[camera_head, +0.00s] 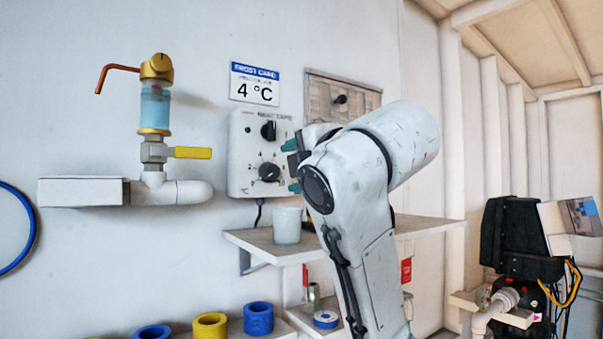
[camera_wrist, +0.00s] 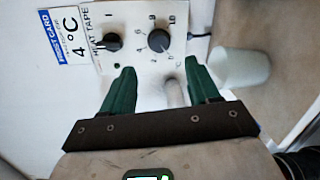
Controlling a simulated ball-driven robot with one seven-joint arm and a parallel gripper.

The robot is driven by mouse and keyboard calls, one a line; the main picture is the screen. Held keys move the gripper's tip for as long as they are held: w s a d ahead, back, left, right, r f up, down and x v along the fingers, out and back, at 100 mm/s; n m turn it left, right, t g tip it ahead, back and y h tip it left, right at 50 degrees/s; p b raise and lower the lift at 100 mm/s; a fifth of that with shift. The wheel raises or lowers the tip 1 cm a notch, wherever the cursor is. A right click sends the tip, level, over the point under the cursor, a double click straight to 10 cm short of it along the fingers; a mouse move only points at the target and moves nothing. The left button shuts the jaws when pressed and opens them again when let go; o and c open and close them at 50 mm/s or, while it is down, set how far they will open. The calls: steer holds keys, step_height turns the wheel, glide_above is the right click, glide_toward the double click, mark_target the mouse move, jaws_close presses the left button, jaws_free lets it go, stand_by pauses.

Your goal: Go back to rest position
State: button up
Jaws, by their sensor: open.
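My gripper (camera_head: 291,164) is raised in front of the white heat tape control box (camera_head: 240,160) on the wall. In the wrist view my gripper (camera_wrist: 158,80) shows two green fingers set apart with nothing between them. The box (camera_wrist: 128,72) lies beyond the fingertips, with an upper black knob (camera_head: 268,130) and a lower numbered dial knob (camera_head: 269,172). In the wrist view the numbered knob (camera_wrist: 159,41) is just past the fingertips. I cannot tell whether a fingertip touches the box. My arm hides part of the wall and shelf.
A white cup (camera_head: 287,226) stands on the wall shelf (camera_head: 345,233) below the box. A frost card (camera_head: 254,83) reads 4 °C. A pipe with a yellow-handled valve (camera_head: 192,153) is at left. Tape rolls (camera_head: 210,325) sit low. Black equipment (camera_head: 520,240) stands at right.

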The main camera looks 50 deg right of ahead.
steer(key=shift+v, duration=0.9)
